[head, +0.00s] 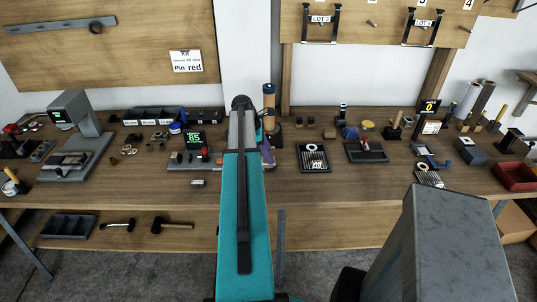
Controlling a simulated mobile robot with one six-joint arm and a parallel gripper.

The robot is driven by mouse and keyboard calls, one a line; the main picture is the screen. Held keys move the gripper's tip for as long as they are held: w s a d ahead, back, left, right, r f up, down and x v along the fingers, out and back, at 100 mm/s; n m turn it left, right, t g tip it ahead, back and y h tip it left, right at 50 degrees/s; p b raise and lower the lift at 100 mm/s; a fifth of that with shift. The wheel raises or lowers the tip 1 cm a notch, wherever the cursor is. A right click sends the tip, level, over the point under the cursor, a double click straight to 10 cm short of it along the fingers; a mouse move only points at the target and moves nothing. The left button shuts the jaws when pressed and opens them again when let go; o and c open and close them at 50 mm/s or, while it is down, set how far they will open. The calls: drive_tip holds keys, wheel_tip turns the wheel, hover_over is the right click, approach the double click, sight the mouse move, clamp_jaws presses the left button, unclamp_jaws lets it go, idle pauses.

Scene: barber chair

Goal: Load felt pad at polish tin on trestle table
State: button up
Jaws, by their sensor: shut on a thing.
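The wooden trestle table (335,192) runs across the whole head view below the wall boards. My arm reaches forward over its middle, and its far end hides my gripper, its jaws and anything in them. A small purple piece shows just right of the arm; I cannot tell what it belongs to. A flat yellow round thing (367,125) lies toward the back, right of centre, beside a blue rounded thing (350,132). I cannot tell whether either is the polish tin. I cannot make out the felt pad.
A tan and black cylinder (268,98) stands close right of my arm. Dark trays (367,151) with small parts lie to the right, and a red bin (515,177) at the far right. A grey press (78,133) stands left. The front table edge is mostly clear.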

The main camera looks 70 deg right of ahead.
drive_tip(key=shift+a+f, duration=0.1)
drive_tip(key=shift+f, duration=0.45)
idle(2.9)
drive_tip(key=shift+r, duration=0.15)
drive_tip(key=shift+r+p, duration=2.7)
drive_tip(key=shift+r, duration=0.75)
drive_tip(key=w+a+r+n+h+b, duration=0.1)
drive_tip(key=w+a+n+b, duration=0.1)
drive_tip(key=w+a, duration=1.25)
drive_tip(key=w+a+r+n+b, duration=0.1)
drive_tip(key=w+a+b, duration=0.1)
drive_tip(key=w+a, duration=1.2)
drive_tip(key=w+a+n+b, duration=0.1)
drive_tip(key=w+a, duration=0.3)
drive_tip(key=a, duration=0.9)
drive_tip(key=w+a+r+n+t+b, duration=0.1)
drive_tip(key=w+a, duration=0.3)
drive_tip(key=a, duration=0.9)
drive_tip(key=w+a+n+h+b, duration=0.1)
drive_tip(key=w+a, duration=0.4)
drive_tip(key=a, duration=0.7)
drive_tip(key=shift+a+r+n+t+b, duration=0.25)
drive_tip(key=shift+a+n+t+b, duration=0.05)
drive_tip(key=shift+a+b, duration=0.15)
